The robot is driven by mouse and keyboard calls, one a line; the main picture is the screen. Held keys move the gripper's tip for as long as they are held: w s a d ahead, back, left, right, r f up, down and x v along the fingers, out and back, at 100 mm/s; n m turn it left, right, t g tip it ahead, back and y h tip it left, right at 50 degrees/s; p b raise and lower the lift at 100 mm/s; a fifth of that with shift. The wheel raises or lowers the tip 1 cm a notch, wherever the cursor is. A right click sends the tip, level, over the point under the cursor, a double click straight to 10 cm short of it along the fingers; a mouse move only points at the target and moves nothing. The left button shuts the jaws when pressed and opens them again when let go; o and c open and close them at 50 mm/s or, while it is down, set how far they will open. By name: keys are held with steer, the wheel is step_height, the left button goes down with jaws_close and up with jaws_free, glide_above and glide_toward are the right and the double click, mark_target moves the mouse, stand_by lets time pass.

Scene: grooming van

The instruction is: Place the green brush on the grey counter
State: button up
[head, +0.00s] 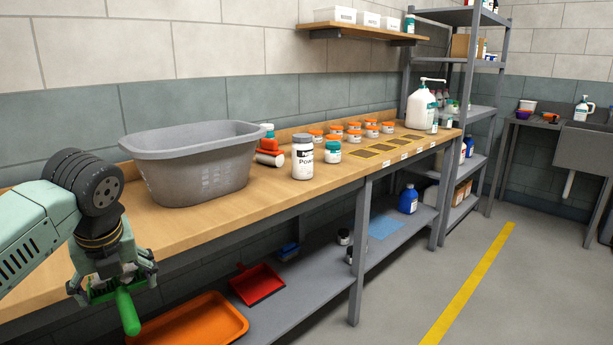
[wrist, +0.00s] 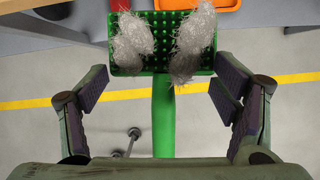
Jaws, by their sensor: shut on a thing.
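The green brush (head: 127,312) is in my gripper (head: 112,284), in front of the wooden bench at lower left in the head view. Its green handle hangs down past the fingers. In the wrist view the brush (wrist: 163,115) shows its handle between the two fingers and its pin head beyond them, with clumps of grey hair on the pins. The exact finger contact is not clear there. A grey counter (head: 536,122) with a sink stands at the far right in the head view, well away from my gripper.
The wooden bench (head: 225,215) holds a grey tub (head: 200,170), a powder bottle (head: 302,158), jars and a pump bottle. An orange tray (head: 195,325) and red dustpan (head: 257,285) lie on the lower shelf. The grey counter holds cups and small items. Floor with a yellow line (head: 470,283) is clear.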

steer(key=w+d+f+m+h, duration=0.2)
steer(key=w+d+f+m, duration=0.3)
steer(key=f, duration=0.4)
steer(key=w+d+f+m+h, duration=0.2)
steer(key=d+f+m, duration=0.1)
steer(key=f+m, duration=0.4)
steer(key=w+d+f+m+h, duration=0.2)
steer(key=w+d+f+m, duration=0.25)
steer(key=f, duration=0.55)
steer(key=s+d+f+m+g, duration=0.3)
steer(key=d+f+m, duration=0.5)
steer(key=d+f, duration=0.3)
steer(key=s+d+f+m+g, duration=0.2)
steer(key=d+f+m+g, duration=0.1)
steer(key=d+f+m, duration=0.8)
steer(key=s+a+f+m+g+y, duration=0.1)
steer(key=s+f+m+y, duration=0.2)
steer(key=m, duration=0.5)
step_height(320, 180, down, 2)
steer(key=shift+s+a+f+g, duration=0.2)
steer(key=shift+s+g, duration=0.2)
steer(key=shift+s, duration=0.45)
